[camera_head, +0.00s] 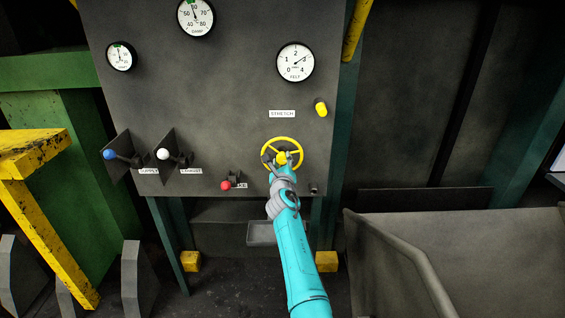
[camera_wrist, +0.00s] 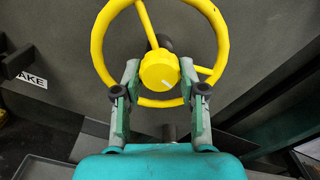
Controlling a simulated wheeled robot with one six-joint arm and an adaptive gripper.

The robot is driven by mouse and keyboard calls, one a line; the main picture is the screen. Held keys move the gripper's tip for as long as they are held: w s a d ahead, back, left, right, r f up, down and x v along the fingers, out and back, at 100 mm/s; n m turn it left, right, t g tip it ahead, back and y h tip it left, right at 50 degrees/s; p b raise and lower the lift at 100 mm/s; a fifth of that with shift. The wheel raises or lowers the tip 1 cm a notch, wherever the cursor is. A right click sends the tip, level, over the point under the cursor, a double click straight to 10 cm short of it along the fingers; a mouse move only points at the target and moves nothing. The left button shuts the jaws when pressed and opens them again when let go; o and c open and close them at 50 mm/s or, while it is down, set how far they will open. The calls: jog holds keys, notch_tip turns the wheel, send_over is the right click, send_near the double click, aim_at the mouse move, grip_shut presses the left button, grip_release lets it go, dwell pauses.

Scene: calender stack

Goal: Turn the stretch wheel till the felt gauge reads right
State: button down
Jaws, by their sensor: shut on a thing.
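The yellow stretch wheel (camera_head: 282,138) is on the grey panel below the STRETCH label (camera_head: 282,114). My gripper (camera_head: 284,163) reaches it from below. In the wrist view, my gripper (camera_wrist: 159,70) is shut on the wheel's yellow hub (camera_wrist: 157,74), one finger on each side. A white mark on the hub slants to the lower right. The wheel's rim (camera_wrist: 98,45) circles beyond the fingers. The felt gauge (camera_head: 295,62) is a white dial above the wheel; its needle points up and right, past the 2. The finest marks are too small to read.
Two more gauges, damp (camera_head: 196,16) and a smaller dial (camera_head: 121,56), sit upper left. A blue-knobbed lever (camera_head: 110,154), a white-knobbed lever (camera_head: 162,154) and a red knob (camera_head: 226,185) are left of the wheel. A yellow knob (camera_head: 321,107) is above right.

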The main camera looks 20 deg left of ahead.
jog(key=c, duration=0.7)
grip_release()
jog(key=shift+o, duration=0.2)
